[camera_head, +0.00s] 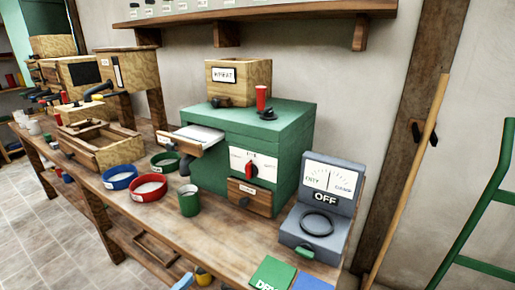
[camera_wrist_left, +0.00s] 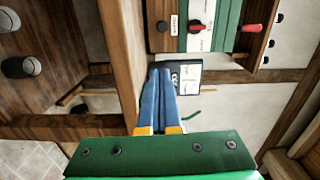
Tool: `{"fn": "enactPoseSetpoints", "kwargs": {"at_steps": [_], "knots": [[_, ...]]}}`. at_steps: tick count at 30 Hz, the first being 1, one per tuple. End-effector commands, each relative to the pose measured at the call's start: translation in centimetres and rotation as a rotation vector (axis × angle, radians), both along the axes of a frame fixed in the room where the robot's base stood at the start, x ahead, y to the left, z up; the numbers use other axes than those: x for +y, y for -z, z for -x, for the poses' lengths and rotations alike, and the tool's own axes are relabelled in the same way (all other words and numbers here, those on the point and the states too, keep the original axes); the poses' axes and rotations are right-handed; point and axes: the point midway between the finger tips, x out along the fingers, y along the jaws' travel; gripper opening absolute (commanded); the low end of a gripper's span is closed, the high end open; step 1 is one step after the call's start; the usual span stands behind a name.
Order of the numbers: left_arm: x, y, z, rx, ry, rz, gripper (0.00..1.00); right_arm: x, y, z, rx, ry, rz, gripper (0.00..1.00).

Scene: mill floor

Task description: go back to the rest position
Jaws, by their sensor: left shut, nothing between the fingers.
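My left gripper (camera_head: 185,281) shows at the bottom edge of the head view, in front of the workbench (camera_head: 135,200). Only its blue fingers and a yellow part show there; the rest of the arm is cut off. In the left wrist view, the two blue fingers (camera_wrist_left: 160,73) lie together, shut and empty, with yellow parts at their base. My right gripper is in neither view.
On the bench stand a green mill (camera_head: 290,130), a grey meter box (camera_head: 335,190) reading OFF, a green cup (camera_head: 189,204), and red (camera_head: 148,194) and blue (camera_head: 119,184) bowls. A green mat (camera_head: 270,272) lies near the front edge. A wooden pole (camera_head: 405,185) leans at right.

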Motion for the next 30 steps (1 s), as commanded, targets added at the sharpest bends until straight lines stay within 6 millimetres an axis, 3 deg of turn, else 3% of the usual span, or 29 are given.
{"fn": "enactPoseSetpoints", "kwargs": {"at_steps": [11,17,20,23,27,30], "knots": [[3.7,7.6,0.5,0.288,-0.220,0.189,0.00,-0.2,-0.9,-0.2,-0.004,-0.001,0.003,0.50],[6.0,15.3,3.7,0.561,-0.437,0.356,0.00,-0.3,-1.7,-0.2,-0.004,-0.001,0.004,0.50],[6.7,20.1,7.0,0.733,-0.580,0.451,0.00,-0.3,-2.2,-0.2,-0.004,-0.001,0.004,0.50],[6.7,25.4,12.5,0.946,-0.761,0.558,0.00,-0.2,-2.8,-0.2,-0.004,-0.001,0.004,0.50],[4.8,31.5,23.5,1.275,-1.062,0.688,0.00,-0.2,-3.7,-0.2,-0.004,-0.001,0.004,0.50],[3.2,33.3,29.6,1.433,-1.220,0.730,0.00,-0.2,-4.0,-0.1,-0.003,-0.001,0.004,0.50]]}}
